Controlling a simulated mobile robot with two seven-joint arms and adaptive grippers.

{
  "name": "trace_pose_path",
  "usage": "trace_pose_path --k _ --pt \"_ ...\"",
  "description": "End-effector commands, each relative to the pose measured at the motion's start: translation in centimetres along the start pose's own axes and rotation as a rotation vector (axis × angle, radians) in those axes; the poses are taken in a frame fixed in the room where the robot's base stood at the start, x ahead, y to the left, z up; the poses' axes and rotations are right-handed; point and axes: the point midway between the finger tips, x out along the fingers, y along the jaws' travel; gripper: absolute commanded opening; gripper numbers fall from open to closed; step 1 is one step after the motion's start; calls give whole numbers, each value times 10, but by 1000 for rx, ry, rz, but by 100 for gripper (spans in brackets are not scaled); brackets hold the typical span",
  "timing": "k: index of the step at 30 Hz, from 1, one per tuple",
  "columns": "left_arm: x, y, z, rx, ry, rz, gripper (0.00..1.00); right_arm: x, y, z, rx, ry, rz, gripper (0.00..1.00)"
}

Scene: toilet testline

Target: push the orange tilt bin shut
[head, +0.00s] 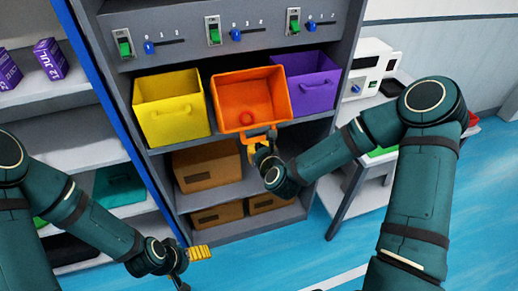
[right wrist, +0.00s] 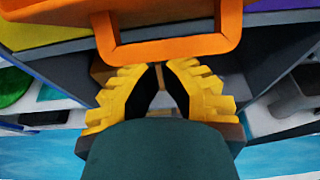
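The orange tilt bin (head: 250,88) is tipped forward out of its shelf slot, its inside facing up. A small red round thing (head: 246,118) shows near its front lower inside. The bin's orange loop handle (right wrist: 170,50) is just ahead of my right fingertips in the right wrist view. My right gripper (head: 262,148) is low in front of the bin, at the handle. Its yellow fingertips come together with nothing clear between them; whether they touch the handle is hard to tell. My left gripper (head: 200,252) is away at lower left, holding nothing visible.
A yellow bin (head: 170,108) and a purple bin (head: 313,82) stand either side of the orange one. Brown boxes (head: 207,166) sit on lower shelves. Switches and sliders line the panel above (head: 212,32). A side table with a white device (head: 370,68) is at right.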

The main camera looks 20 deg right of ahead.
Motion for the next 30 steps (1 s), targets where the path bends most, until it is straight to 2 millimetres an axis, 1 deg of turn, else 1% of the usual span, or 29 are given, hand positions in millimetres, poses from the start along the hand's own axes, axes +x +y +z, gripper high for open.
trace_pose_path --k 11,21,25,30 --pt "-16 6 -6 -3 11 -1 90 -1 0 13 1 55 1 0" --pt "-48 16 -10 -3 11 6 90 2 -1 38 2 194 2 0" --pt "-54 18 -10 -3 11 8 90 4 -1 45 1 192 2 0" --pt "-57 19 -10 -3 10 8 90 8 -1 57 2 192 2 0"
